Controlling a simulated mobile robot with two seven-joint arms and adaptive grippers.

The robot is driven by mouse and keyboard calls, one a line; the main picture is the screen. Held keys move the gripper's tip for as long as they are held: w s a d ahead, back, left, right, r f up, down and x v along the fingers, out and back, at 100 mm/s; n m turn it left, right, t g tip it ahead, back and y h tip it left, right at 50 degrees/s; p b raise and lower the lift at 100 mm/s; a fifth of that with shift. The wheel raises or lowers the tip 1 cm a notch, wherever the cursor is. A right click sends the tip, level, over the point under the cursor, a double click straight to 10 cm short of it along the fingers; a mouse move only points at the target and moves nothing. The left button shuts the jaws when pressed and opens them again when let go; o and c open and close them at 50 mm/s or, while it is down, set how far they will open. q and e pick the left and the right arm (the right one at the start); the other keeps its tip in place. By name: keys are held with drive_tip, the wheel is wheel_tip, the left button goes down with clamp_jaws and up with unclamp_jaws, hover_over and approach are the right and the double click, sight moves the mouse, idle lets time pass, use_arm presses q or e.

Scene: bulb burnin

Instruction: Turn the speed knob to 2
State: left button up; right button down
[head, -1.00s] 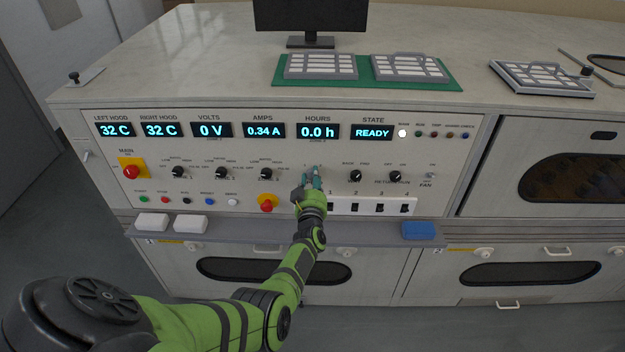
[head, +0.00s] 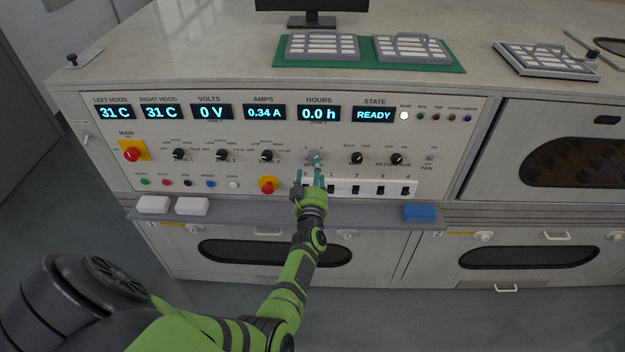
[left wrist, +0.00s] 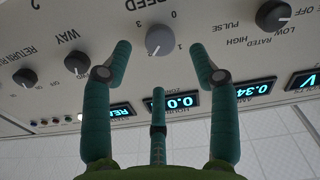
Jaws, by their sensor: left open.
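The speed knob (head: 314,158) is a grey round knob on the panel under the HOURS display. In the left wrist view the knob (left wrist: 160,40) appears upside down with 0, 1 and 3 legible around it. A pale mark shows on its face, but I cannot tell for certain which number it points to. My left gripper (head: 311,178) is open, its teal fingers just below and in front of the knob. In the left wrist view its fingers (left wrist: 160,50) are spread to both sides of the knob with nothing between them, apparently apart from it. My right gripper is not in view.
The WAY knob (head: 357,158) is right of the speed knob. A white strip of numbered switches (head: 370,189) lies below right, and a red button (head: 268,186) below left. A grey shelf (head: 330,213) runs under the panel, holding white blocks and a blue block (head: 418,212).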

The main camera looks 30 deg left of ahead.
use_arm(q)
drive_tip(key=shift+v, duration=1.05)
drive_tip(key=s+d+f+m+g+h, duration=0.25)
drive_tip(key=s+d+f, duration=0.3)
drive_tip(key=f, duration=0.45)
drive_tip(key=s+d+f+m+g+h+b, duration=0.1)
drive_tip(key=s+d+f+m+h, duration=0.25)
drive_tip(key=s+f, duration=0.4)
drive_tip(key=s+d+f+m+g+h, duration=0.25)
drive_tip(key=s+d+f, duration=0.25)
drive_tip(key=f, duration=0.7)
drive_tip(key=s+f+m+g, duration=0.1)
drive_tip(key=s+f, duration=0.3)
drive_tip(key=s, duration=0.7)
drive_tip(key=s+f+g, duration=0.4)
drive_tip(key=s, duration=0.7)
drive_tip(key=s+f+m+g+h, duration=0.1)
drive_tip(key=s+f+g, duration=0.2)
drive_tip(key=s, duration=0.7)
drive_tip(key=shift+s+f+m+b, duration=0.35)
drive_tip(key=shift+s+f+b, duration=0.05)
drive_tip(key=shift+f, duration=0.3)
